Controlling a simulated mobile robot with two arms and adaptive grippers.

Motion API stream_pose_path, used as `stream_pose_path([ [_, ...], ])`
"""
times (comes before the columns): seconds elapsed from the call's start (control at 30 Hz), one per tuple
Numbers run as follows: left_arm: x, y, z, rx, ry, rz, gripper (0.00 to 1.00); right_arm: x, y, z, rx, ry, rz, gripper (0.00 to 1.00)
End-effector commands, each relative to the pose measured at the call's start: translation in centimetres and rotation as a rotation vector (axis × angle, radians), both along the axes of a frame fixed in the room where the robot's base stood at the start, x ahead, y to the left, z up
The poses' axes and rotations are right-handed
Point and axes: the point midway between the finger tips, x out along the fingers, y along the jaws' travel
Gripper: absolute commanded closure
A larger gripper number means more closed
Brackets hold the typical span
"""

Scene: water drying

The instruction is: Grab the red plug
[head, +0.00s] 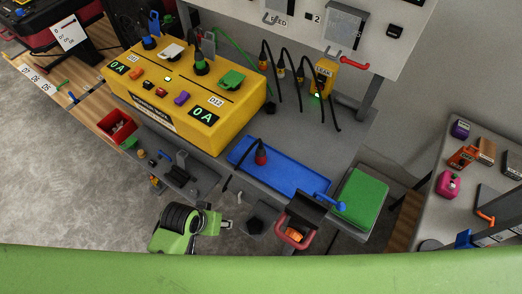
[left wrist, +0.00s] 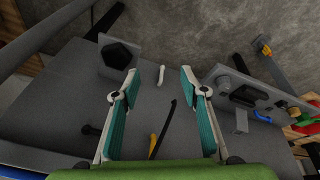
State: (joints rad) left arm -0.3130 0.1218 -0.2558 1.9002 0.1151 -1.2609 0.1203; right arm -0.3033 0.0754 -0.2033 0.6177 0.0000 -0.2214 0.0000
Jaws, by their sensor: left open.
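A red plug with a dark top (head: 261,156) stands on the blue tray (head: 300,180) in the head view. It is not clearly visible in the left wrist view. My left gripper (head: 226,223) is at the lower middle of the head view, below and left of the tray and apart from the plug. In the left wrist view my left gripper (left wrist: 158,88) is open, its two teal-padded fingers spread, with nothing held between them. My right gripper is not in view.
A yellow power box (head: 185,90) with displays stands behind the tray. A green block (head: 361,198) is right of it. A dark holder with a red handle (head: 294,232) stands near the front edge. Black cables hang at the back.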

Motion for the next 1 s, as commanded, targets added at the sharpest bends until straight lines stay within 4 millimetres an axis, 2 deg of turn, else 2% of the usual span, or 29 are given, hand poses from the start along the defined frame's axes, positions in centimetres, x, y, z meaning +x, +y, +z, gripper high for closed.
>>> stream_pose_path([
  [0.03, 0.3, -0.4, 2.6, -0.01, -0.013, -0.005, 0.6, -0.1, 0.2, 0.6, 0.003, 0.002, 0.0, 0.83],
  [0.2, 0.9, -2.1, 9.7, -0.051, -0.038, -0.025, 0.6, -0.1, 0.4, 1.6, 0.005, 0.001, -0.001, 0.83],
  [0.3, 1.9, -4.6, 14.4, -0.102, -0.054, -0.054, 0.6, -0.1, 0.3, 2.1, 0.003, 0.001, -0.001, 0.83],
  [0.4, 2.8, -6.9, 16.4, -0.142, -0.045, -0.081, 0.6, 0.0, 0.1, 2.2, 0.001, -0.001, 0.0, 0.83],
  [0.8, 7.4, -15.2, 22.0, -0.19, 0.031, -0.193, 0.6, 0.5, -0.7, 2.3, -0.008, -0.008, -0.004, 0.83],
  [1.0, 9.7, -16.5, 24.7, -0.1, 0.094, -0.201, 0.6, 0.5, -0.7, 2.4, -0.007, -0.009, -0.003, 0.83],
])
